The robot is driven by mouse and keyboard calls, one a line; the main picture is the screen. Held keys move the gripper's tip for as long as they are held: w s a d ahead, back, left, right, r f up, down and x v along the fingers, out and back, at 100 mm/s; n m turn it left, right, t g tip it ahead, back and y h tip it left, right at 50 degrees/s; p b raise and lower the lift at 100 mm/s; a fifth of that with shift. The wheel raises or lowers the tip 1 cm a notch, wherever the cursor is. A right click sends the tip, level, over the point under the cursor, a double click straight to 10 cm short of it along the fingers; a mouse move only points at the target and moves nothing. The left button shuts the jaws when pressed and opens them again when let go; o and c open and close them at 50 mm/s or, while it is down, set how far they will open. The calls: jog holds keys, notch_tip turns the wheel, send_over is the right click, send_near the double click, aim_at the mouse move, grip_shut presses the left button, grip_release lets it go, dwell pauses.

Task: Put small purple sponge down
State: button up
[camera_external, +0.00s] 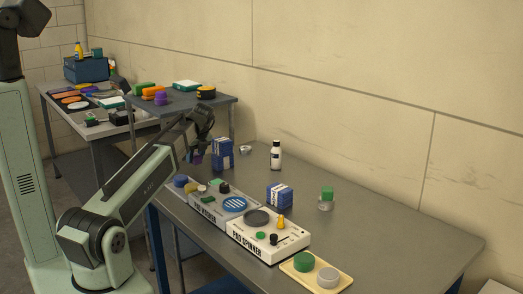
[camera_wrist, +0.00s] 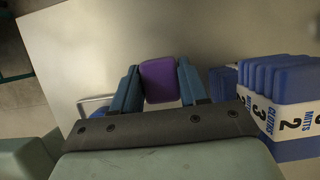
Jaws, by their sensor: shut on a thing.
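The small purple sponge (camera_wrist: 160,80) is held between the two blue fingers of my gripper (camera_wrist: 155,88) in the wrist view. My gripper is shut on it. In the external view my gripper (camera_external: 193,156) hangs over the left end of the grey table, and only a little of the purple sponge shows at the fingertips. The sponge appears to be above the table top, left of a blue box (camera_external: 222,153). Its exact height cannot be told.
The pad washer (camera_external: 205,207) and pad spinner (camera_external: 268,236) stand along the front table edge. Another blue box (camera_external: 279,195), a white bottle (camera_external: 276,155), a green-lidded jar (camera_external: 326,199) and a yellow tray (camera_external: 317,271) are further right. Bare table (camera_external: 390,225) lies at right.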

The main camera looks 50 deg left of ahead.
aim_at(196, 164)
jog(key=shift+f, duration=1.75)
jog(key=shift+f, duration=0.1)
jog(key=o, duration=1)
jog(key=v, duration=1.2)
